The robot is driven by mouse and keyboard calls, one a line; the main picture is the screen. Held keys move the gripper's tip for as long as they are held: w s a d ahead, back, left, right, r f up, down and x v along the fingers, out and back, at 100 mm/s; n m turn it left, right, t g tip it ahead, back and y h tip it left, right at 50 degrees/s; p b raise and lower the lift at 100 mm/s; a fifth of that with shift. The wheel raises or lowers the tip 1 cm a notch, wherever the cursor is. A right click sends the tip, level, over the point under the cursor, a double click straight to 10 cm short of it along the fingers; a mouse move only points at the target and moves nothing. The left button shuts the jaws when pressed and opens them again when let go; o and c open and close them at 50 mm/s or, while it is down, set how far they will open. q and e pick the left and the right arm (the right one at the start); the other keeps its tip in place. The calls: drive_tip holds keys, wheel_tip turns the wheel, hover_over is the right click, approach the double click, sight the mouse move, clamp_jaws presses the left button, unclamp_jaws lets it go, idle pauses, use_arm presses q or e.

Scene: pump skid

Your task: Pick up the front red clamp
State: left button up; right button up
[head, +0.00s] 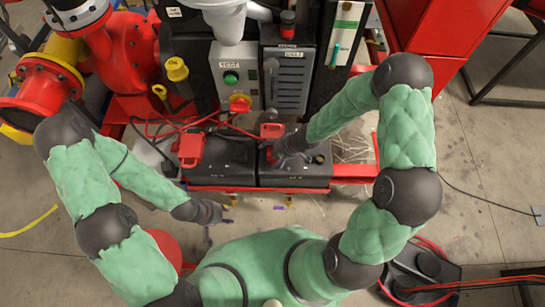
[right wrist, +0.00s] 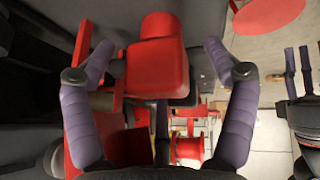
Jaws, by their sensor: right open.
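Two red clamps sit on the black batteries at the foot of the pump skid. One red clamp (head: 190,148) is on the left battery; the other red clamp (head: 271,131) is near the middle, beside my right gripper (head: 278,150). I cannot tell which one is the front clamp. In the right wrist view my right gripper (right wrist: 159,50) is open, with its purple fingers on either side of a red clamp (right wrist: 158,70). Gaps show between the fingers and the clamp. My left gripper (head: 215,222) hangs in front of the left battery, empty, its fingers apart.
The black batteries (head: 225,177) stand on a red frame. Red and black cables (head: 165,128) run behind the clamps. A grey control box (head: 235,75) and a louvred panel (head: 288,85) rise behind. Red pipework stands at left.

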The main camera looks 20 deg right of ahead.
drive_tip(key=c, duration=1.4)
drive_tip(key=shift+s, duration=0.1)
